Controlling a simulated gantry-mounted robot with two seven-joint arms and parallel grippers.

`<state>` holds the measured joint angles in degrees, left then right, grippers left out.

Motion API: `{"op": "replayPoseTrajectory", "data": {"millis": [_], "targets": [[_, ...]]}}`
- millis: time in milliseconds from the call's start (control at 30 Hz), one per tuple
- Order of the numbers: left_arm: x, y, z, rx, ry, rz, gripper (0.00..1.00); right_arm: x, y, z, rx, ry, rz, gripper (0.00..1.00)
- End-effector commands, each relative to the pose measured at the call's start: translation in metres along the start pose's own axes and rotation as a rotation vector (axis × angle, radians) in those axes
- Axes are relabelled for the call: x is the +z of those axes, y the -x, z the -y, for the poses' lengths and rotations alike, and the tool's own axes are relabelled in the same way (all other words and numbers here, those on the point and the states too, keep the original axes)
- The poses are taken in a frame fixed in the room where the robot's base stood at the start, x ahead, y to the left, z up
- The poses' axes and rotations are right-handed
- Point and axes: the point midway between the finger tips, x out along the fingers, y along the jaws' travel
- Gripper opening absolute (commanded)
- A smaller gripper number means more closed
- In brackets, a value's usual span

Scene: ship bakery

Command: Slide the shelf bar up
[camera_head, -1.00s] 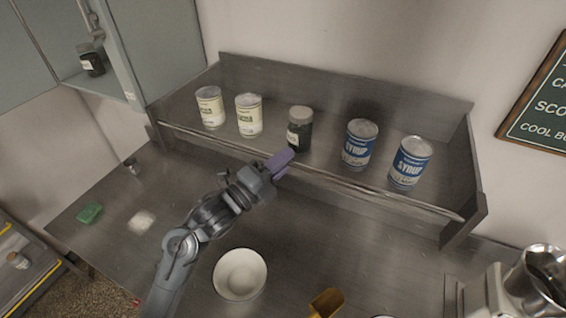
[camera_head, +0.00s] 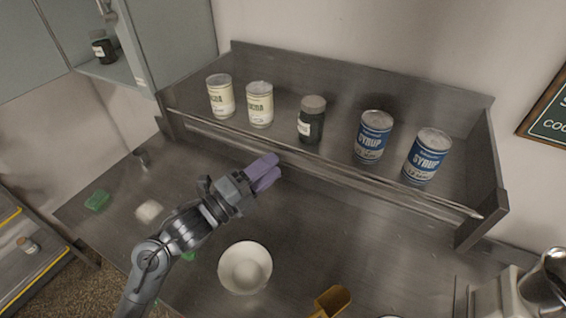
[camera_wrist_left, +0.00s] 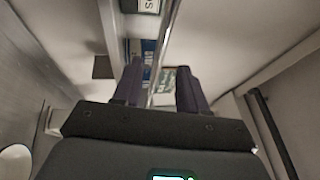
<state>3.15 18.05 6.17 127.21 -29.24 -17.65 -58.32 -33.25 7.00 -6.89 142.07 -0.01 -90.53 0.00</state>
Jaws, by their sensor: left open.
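The shelf bar (camera_head: 400,187) is a thin metal rail along the front of the steel shelf (camera_head: 395,95), sloping down to the right in the head view. My left gripper (camera_head: 267,171), with purple fingers, is open just below and in front of the bar's left-middle part. In the left wrist view the bar (camera_wrist_left: 170,40) runs down the picture between the two open fingers (camera_wrist_left: 159,84). I cannot tell whether it lies within the jaws or beyond them. My right gripper is not in view.
On the shelf stand two cream cans (camera_head: 220,96) (camera_head: 260,104), a dark jar (camera_head: 311,120) and two blue syrup cans (camera_head: 373,137) (camera_head: 427,156). On the counter are a white bowl (camera_head: 245,267), a golden scoop (camera_head: 331,302) and a green sponge (camera_head: 97,201).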

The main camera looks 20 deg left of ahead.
Motion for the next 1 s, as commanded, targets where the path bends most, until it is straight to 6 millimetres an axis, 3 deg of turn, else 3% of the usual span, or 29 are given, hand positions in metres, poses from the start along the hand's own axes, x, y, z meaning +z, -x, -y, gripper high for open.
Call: {"op": "replayPoseTrajectory", "data": {"millis": [100,300,833,1000], "targets": [[-0.001,0.017,-0.002,0.001,-0.003,-0.001,0.42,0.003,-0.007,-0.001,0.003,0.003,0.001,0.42],[-0.001,0.032,0.0,0.0,-0.002,-0.001,0.42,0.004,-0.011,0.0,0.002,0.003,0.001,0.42],[-0.001,0.035,0.0,0.003,0.001,-0.001,0.42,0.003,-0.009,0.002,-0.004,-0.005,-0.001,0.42],[-0.007,0.042,-0.013,0.054,0.042,-0.001,0.42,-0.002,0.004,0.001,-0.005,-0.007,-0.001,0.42]]}}
